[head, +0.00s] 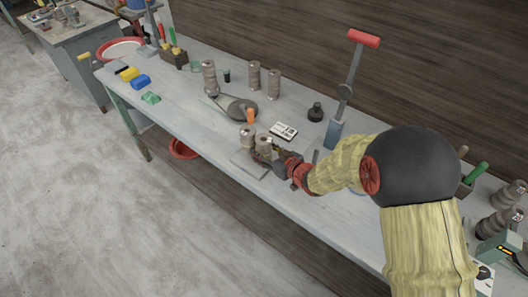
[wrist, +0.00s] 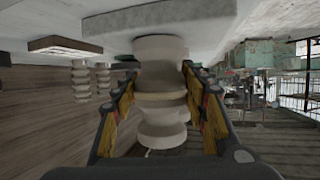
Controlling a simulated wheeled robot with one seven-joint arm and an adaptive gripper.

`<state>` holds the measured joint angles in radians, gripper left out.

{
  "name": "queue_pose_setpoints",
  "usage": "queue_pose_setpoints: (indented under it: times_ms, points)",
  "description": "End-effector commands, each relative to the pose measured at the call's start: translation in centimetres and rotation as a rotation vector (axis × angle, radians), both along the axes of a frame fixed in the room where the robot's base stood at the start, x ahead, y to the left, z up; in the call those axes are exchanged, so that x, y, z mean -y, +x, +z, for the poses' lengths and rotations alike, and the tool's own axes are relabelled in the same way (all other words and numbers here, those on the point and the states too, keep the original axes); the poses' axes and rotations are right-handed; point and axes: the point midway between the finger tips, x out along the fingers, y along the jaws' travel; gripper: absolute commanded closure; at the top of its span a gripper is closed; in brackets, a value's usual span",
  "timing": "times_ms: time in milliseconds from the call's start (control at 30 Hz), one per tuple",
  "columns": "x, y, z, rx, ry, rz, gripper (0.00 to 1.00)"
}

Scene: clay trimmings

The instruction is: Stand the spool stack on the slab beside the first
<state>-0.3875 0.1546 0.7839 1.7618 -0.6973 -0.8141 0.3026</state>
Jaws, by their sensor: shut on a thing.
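My gripper (head: 266,152) is shut on a pale clay spool stack (head: 264,145), its fingers on either side of it. In the wrist view, which is upside down, the held stack (wrist: 161,95) fills the middle between the fingers. It looks upright, and its base meets or almost meets the grey slab (wrist: 120,24); I cannot tell whether it bears its weight. In the head view the slab (head: 247,165) lies near the table's front edge. Another spool stack (head: 248,138) stands just left of the held one, on the slab's far side. Its base is partly hidden.
A white card (head: 284,132) and a round dark pan (head: 242,108) lie behind the slab. Several spool stacks (head: 254,76) stand farther back. The table's front edge is close.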

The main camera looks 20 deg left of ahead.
Motion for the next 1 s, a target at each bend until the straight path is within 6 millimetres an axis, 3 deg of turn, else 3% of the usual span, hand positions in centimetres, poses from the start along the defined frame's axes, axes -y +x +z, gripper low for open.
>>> queue_pose_setpoints:
  times_ms: [167, 200, 500, 867, 1000]
  points:
    - [0.0, 0.1, -0.1, 0.003, 0.002, 0.000, 0.89]
    - [0.0, 0.0, -0.3, 0.000, 0.000, 0.000, 0.55]
    - [0.0, 0.0, -0.2, 0.000, 0.000, 0.000, 0.38]
    - [0.0, 0.0, 0.1, 0.000, 0.000, 0.000, 0.38]
    - [1.2, -0.8, 0.8, -0.001, 0.000, -0.004, 0.38]
